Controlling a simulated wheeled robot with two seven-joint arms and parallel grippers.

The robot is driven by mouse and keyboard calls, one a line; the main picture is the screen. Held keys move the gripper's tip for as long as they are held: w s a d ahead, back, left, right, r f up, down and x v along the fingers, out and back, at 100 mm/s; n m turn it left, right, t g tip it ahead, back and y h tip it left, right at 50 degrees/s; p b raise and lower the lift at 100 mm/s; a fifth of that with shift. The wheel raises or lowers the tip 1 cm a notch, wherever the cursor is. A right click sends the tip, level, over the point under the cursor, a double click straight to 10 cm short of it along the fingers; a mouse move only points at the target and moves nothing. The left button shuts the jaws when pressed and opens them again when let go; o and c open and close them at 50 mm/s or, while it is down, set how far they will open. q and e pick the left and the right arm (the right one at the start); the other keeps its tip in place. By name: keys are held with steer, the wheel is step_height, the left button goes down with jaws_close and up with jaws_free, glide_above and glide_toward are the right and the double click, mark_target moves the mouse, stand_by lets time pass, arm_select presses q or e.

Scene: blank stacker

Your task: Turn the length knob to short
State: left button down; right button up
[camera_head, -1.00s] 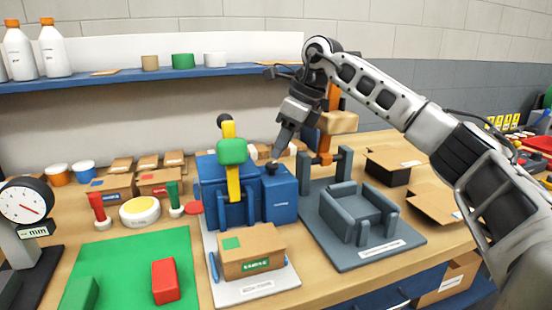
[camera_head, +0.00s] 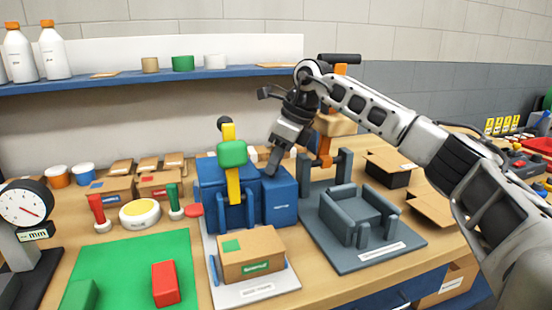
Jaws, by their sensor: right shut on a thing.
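The blue stacker machine (camera_head: 280,205) stands at the middle of the bench, with a yellow upright and a green block (camera_head: 232,153) at its front. The length knob sits on top of the machine's right-hand blue box and is hidden behind my fingers. My right gripper (camera_head: 271,164) reaches down from the upper right, tilted, with its fingertips at the top of that box, shut on the knob. The knob's pointer and setting cannot be read. My left gripper is not in view.
A grey fixture (camera_head: 402,258) stands to the right, with open cardboard boxes behind it. A cardboard box (camera_head: 251,254) sits on a white plate in front of the machine. A green mat (camera_head: 130,254) with a red block (camera_head: 165,283) and a dial gauge (camera_head: 25,204) are at the left.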

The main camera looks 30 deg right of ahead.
steer(key=shift+r+n+g+y+p, duration=0.3)
steer(key=shift+n+p, duration=0.7)
steer(key=shift+p, duration=0.6)
steer(key=shift+w+n+p, duration=0.1)
steer(key=shift+n+p, duration=0.6)
steer(key=shift+p, duration=0.25)
steer(key=n+p, duration=0.1)
steer(key=n+g+y+p, duration=0.1)
steer(key=shift+w+d+f+n, duration=0.1)
steer(key=shift+f+n, duration=0.1)
steer(key=shift+n, duration=0.1)
steer(key=shift+n+g+p, duration=0.3)
steer(key=shift+n+p, duration=0.25)
steer(key=shift+n, duration=0.05)
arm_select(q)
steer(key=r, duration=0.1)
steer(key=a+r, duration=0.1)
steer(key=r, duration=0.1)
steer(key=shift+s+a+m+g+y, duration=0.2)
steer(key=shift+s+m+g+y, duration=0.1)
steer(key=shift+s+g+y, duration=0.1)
arm_select(e)
steer(key=shift+f, duration=0.1)
steer(key=o, duration=0.7)
